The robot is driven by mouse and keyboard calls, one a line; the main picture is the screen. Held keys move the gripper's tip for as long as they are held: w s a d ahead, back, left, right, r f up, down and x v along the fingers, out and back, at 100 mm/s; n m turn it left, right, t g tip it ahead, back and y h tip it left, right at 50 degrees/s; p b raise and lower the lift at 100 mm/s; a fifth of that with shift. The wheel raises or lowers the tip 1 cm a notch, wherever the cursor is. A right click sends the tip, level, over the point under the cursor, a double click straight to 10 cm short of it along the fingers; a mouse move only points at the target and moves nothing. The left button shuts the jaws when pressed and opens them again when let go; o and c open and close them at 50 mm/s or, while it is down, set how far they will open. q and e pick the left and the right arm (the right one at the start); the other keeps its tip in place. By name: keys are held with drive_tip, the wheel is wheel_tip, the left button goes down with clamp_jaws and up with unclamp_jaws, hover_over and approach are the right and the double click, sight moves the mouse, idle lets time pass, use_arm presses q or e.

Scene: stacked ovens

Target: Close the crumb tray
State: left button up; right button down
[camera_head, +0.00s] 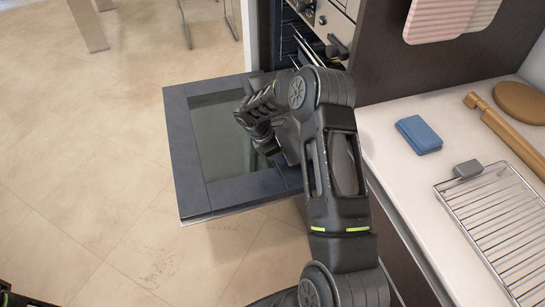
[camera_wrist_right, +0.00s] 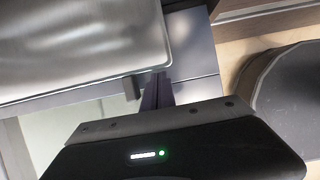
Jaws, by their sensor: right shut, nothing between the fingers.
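A brushed metal sheet with a rounded corner, which looks like the crumb tray (camera_wrist_right: 80,45), fills the upper left of the right wrist view. In the head view my right arm hides that area, so I cannot tell how far it sticks out. My right gripper (camera_wrist_right: 157,85) is shut and empty, its fingers close beside the tray's lower right corner. I cannot tell if they touch it. In the head view the right hand is over the open oven door, its fingertips mostly hidden. My left gripper is out of view.
The dark-framed oven door (camera_head: 193,180) with a glass pane hangs open below my right arm. The white counter (camera_head: 385,120) on the right holds a blue sponge (camera_head: 419,135), a wire rack (camera_head: 500,220) and a rolling pin (camera_head: 505,132).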

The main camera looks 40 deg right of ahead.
drive_tip(key=shift+d, duration=0.1)
drive_tip(key=s+d, duration=0.1)
drive_tip(key=d, duration=0.3)
drive_tip(key=s+d, duration=0.2)
drive_tip(key=d, duration=0.2)
drive_tip(key=s+d, duration=0.1)
drive_tip(key=d, duration=0.4)
drive_tip(key=shift+s, duration=0.3)
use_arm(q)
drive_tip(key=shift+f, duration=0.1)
use_arm(e)
drive_tip(key=shift+a, duration=0.1)
drive_tip(key=shift+w+a, duration=0.25)
drive_tip(key=shift+a, duration=0.25)
drive_tip(key=shift+w+a, duration=0.2)
drive_tip(key=shift+a, duration=0.45)
drive_tip(key=shift+w+a, duration=0.2)
drive_tip(key=shift+a, duration=0.4)
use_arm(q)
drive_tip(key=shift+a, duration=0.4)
use_arm(e)
drive_tip(key=v, duration=1)
drive_tip(key=shift+a, duration=0.1)
